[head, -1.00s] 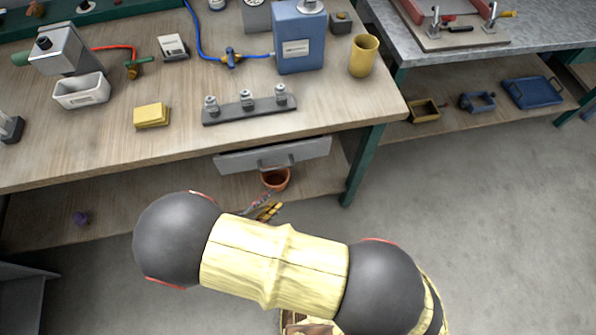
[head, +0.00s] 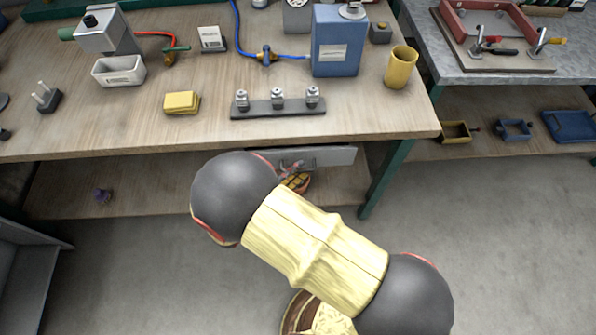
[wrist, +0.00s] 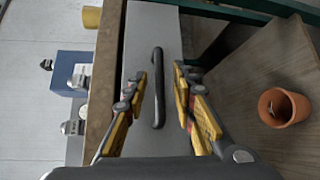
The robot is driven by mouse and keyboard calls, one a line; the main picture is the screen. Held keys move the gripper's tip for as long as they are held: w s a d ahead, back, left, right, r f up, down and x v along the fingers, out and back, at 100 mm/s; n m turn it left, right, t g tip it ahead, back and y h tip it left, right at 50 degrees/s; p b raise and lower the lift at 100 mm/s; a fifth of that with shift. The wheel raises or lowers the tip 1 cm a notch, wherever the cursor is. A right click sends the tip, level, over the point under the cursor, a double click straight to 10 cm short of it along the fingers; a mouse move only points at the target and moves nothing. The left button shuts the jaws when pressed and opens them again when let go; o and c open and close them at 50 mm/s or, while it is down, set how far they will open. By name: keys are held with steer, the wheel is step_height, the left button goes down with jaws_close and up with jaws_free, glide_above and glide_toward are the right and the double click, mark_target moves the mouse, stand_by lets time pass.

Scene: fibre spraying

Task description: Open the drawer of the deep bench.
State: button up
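The deep bench (head: 215,125) has a light wooden top, and its grey drawer (head: 335,157) hangs under the front edge near the right end. In the wrist view the drawer front (wrist: 150,30) looks flush under the bench edge, with no clear gap. Its dark bar handle (wrist: 158,88) stands out from the front. My gripper (wrist: 161,76) is open, with yellow-padded fingers on either side of the handle and a visible space on both sides. In the head view my gripper (head: 294,180) is at the handle, partly hidden by my arm.
A terracotta pot (wrist: 284,105) stands on the lower shelf beside the drawer. A green bench leg (head: 385,180) is to the right. The bench top holds a blue canister (head: 338,45), a yellow cup (head: 400,68) and a valve rack (head: 278,108). Floor (head: 480,240) at right is clear.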

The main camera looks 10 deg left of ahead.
steer(key=shift+w+d, duration=0.2)
steer(key=shift+w, duration=0.15)
steer(key=shift+c, duration=0.2)
jaws_close()
steer(key=shift+f, duration=0.1)
stand_by(0.5)
